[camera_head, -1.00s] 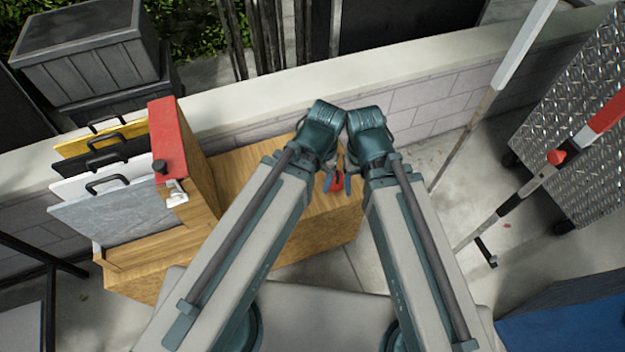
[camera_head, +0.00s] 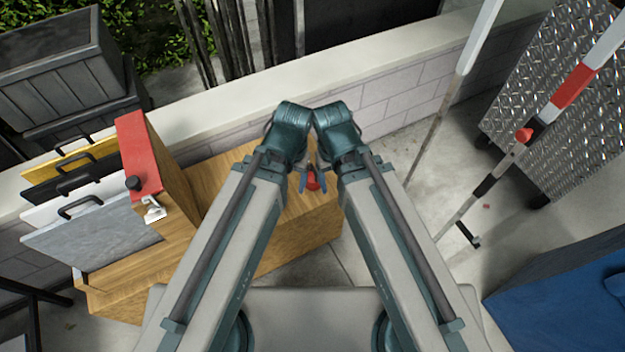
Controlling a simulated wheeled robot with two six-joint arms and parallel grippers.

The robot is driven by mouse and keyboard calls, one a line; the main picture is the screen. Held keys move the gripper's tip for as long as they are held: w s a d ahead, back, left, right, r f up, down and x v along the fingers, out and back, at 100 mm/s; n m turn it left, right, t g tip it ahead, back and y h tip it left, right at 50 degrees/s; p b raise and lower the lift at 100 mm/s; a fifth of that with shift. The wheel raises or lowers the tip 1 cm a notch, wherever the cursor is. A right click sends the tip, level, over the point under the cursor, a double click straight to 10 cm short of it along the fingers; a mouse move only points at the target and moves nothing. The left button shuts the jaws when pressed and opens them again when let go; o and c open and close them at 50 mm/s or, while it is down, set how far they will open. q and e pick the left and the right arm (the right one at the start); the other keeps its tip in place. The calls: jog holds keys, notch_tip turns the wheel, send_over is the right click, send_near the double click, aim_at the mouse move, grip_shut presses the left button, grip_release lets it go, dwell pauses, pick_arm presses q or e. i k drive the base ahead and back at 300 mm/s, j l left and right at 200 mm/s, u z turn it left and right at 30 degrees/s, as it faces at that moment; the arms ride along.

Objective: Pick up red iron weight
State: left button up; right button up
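A small red object, which looks like the red iron weight (camera_head: 312,182), shows on the wooden bench between my two grippers. Most of it is hidden by the arms and fingers. My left gripper (camera_head: 301,181) points down just left of it, and my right gripper (camera_head: 322,178) points down just right of it. The fingertips are close to the red object, but I cannot tell if they touch it. The gap between the fingers of each gripper is too small to make out.
The wooden bench (camera_head: 220,185) has a red-topped block (camera_head: 138,150) and several upright panels with black handles (camera_head: 95,225) at left. A low block wall (camera_head: 390,97) runs behind. A red-and-white pole (camera_head: 572,87) and a blue box (camera_head: 565,305) are at right.

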aim_at(312, 185)
jog(key=l+z, duration=0.7)
jog(key=j, duration=0.1)
